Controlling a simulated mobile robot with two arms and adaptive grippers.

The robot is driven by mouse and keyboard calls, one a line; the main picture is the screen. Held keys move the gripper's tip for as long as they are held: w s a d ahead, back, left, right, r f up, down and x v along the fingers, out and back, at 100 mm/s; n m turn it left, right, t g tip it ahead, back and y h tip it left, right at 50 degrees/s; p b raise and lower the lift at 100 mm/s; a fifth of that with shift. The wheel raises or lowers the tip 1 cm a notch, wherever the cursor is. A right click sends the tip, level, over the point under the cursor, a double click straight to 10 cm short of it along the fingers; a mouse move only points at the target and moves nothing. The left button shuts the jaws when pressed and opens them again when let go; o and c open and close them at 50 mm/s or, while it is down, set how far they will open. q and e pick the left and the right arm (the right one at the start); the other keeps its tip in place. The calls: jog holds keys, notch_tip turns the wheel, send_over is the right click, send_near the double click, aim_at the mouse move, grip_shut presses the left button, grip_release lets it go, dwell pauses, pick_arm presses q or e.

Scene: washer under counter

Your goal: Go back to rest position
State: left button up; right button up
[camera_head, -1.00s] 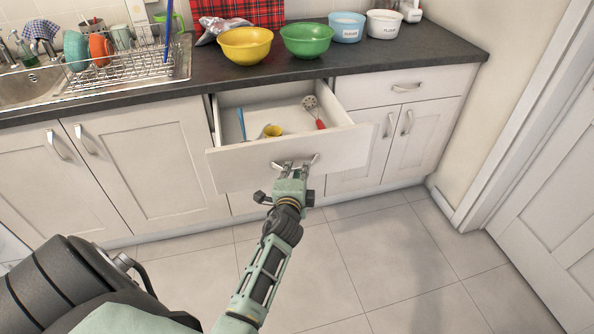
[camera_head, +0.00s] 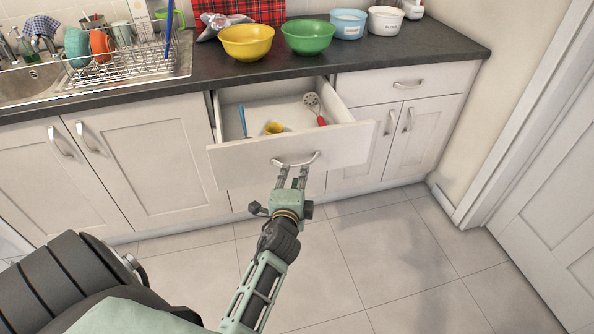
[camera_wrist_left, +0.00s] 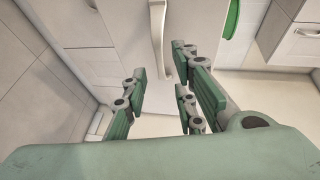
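The white drawer (camera_head: 240,166) under the counter stands pulled open. Its metal handle (camera_head: 296,161) is on the drawer front and also shows in the left wrist view (camera_wrist_left: 160,42). My left gripper (camera_head: 294,171) is just below and in front of the handle, with its fingers pointing at it. In the left wrist view its fingers (camera_wrist_left: 158,78) are spread apart with nothing between them, and the handle lies beyond the tips. My right gripper is not in view.
The drawer holds a red-handled utensil (camera_head: 315,107), a yellow item (camera_head: 273,128) and a blue item (camera_head: 242,122). A yellow bowl (camera_head: 246,43) and a green bowl (camera_head: 308,37) stand on the counter (camera_head: 440,44) above. The tiled floor (camera_head: 390,255) to the right is clear.

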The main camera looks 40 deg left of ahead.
pick_arm(q)
jog(key=shift+v, duration=1.05)
jog(key=shift+f, duration=0.15)
jog(key=s+d+f+n+g+h, duration=0.15)
jog(key=s+d+f, duration=0.25)
jog(key=f, duration=0.6)
jog(key=s+d+f+n+g+h, duration=0.15)
jog(key=s+d+f, duration=0.25)
jog(key=f, duration=0.6)
jog(key=s+d+f+g+h, duration=0.3)
jog(key=s+d+f, duration=0.1)
jog(key=f, duration=0.6)
jog(key=s+f+n+g, duration=0.2)
jog(key=s+f, duration=0.3)
jog(key=s, duration=0.6)
jog(key=s+f+n+g+p, duration=0.1)
jog(key=s+f+n+g, duration=0.1)
jog(key=s+f, duration=0.4)
jog(key=s+f+n+g+h, duration=0.1)
jog(key=s+f, duration=0.5)
jog(key=s, duration=1.1)
jog(key=shift+f+n+g, duration=0.2)
jog(key=shift+n+g, duration=0.5)
jog(key=shift+g, duration=0.4)
